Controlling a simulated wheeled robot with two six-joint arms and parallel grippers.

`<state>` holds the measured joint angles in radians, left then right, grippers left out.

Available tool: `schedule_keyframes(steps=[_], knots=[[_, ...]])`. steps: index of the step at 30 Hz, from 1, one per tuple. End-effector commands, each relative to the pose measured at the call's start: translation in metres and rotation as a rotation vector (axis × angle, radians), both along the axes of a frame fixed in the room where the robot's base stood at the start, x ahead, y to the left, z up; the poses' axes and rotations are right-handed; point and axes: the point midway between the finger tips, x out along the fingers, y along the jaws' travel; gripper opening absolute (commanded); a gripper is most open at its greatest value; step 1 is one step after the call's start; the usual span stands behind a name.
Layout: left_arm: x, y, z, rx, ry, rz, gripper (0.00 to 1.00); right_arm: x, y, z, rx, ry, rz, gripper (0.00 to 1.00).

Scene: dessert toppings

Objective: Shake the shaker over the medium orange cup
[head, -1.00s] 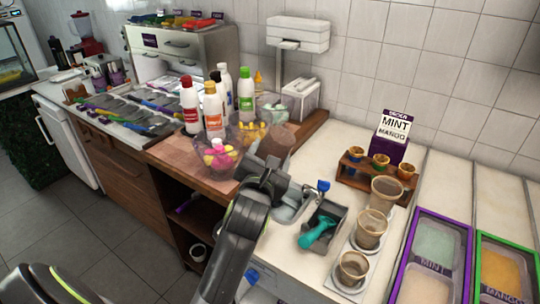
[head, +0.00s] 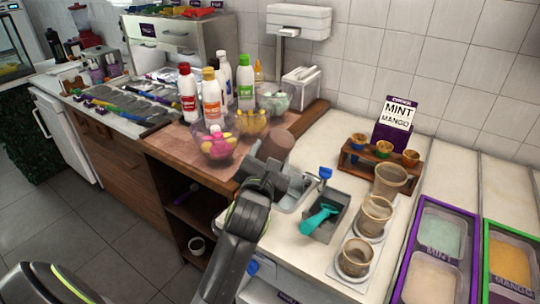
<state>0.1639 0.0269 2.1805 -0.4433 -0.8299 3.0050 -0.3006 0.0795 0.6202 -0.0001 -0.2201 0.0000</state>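A brown cylindrical shaker (head: 276,146) is held in my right gripper (head: 265,172), whose fingers close around its lower part. It is tilted, above the counter edge and left of the cups. Three brownish translucent cups stand in a row on round bases on the counter. The middle one (head: 375,216) appears to be the medium cup, between a larger cup (head: 391,180) behind and a smaller cup (head: 356,258) in front. The shaker is well apart from them. My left arm shows only as a link at the bottom left; its gripper is outside the view.
A metal bin (head: 326,222) with a teal scoop (head: 318,217) lies between gripper and cups. A wooden rack (head: 378,169) holds small cups. Topping bowls (head: 217,147) and bottles (head: 188,96) stand left. Mint and mango tubs (head: 436,238) are at right.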

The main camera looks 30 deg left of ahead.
Motion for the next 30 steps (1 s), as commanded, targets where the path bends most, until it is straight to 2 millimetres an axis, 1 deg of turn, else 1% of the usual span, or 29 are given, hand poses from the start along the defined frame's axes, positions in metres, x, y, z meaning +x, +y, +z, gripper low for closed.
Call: schedule_keyframes(steps=[1,6,23,26,30], knots=[[0.0,0.0,-0.003,0.001,-0.002,0.0,0.31,0.0,0.0,-0.004,0.0,0.0,0.0,0.36],[0.0,0.0,-0.007,0.001,-0.002,0.0,0.31,0.0,0.0,-0.007,0.0,0.0,0.0,0.36],[0.0,0.0,-0.007,0.001,-0.002,0.0,0.31,0.0,0.0,-0.006,0.0,0.0,0.0,0.36],[0.0,0.0,-0.004,0.001,-0.003,0.0,0.31,0.0,0.0,-0.004,0.0,0.0,0.0,0.36],[0.0,0.0,0.005,0.001,-0.003,0.0,0.31,0.0,0.0,0.004,0.0,0.0,0.0,0.36]])
